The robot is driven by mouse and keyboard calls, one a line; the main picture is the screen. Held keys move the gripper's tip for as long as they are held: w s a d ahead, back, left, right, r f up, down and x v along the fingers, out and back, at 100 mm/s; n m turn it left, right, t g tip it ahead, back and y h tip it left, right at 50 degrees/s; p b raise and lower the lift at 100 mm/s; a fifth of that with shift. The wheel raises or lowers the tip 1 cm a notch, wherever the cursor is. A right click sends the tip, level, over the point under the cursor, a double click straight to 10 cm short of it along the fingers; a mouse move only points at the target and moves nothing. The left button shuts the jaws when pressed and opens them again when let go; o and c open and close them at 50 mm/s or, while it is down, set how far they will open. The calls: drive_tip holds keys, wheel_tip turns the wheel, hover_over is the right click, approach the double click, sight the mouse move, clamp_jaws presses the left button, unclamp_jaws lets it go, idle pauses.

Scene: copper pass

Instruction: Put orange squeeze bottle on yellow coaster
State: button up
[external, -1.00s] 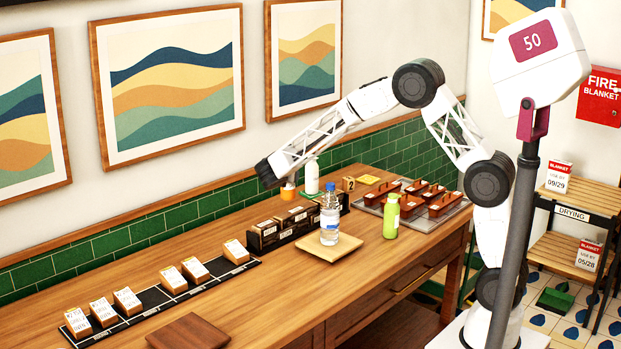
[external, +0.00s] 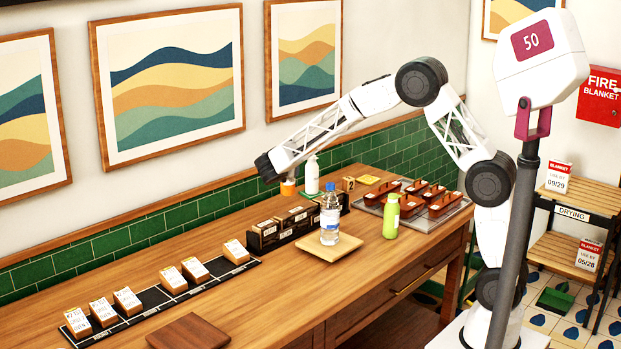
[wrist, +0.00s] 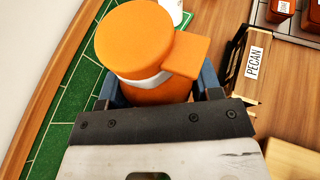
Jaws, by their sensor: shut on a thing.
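The orange squeeze bottle (wrist: 135,42) fills the upper middle of the wrist view, with a round cap, a spout pointing right and a white band. My gripper (wrist: 158,92) is shut on it, with a blue-grey finger on each side. In the external view a small part of the orange bottle (external: 288,188) shows below my gripper (external: 287,180), near the tiled wall; its base is hidden behind the dark boxes. The yellow coaster (external: 368,179) lies flat at the back of the counter, right of the bottle and apart from it.
A white pump bottle (external: 312,176) and a number 2 block (external: 348,184) stand between bottle and coaster. Labelled boxes (external: 264,235) stand in front. A clear blue-capped bottle (external: 330,222) stands on a wooden board (external: 314,246). A green bottle (external: 391,217) and a tray of brown holders (external: 455,220) are right.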

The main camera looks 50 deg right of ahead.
drive_tip(key=r, duration=0.8)
drive_tip(key=d+r, duration=0.1)
drive_tip(key=r, duration=0.3)
drive_tip(key=shift+w+r, duration=0.1)
drive_tip(key=shift+r, duration=0.15)
drive_tip(key=d, duration=4.9)
wheel_tip(320, 180, down, 11)
drive_tip(key=shift+t, duration=0.3)
drive_tip(key=shift+f, duration=0.15)
wheel_tip(320, 180, down, 6)
drive_tip(key=shift+f, duration=0.15)
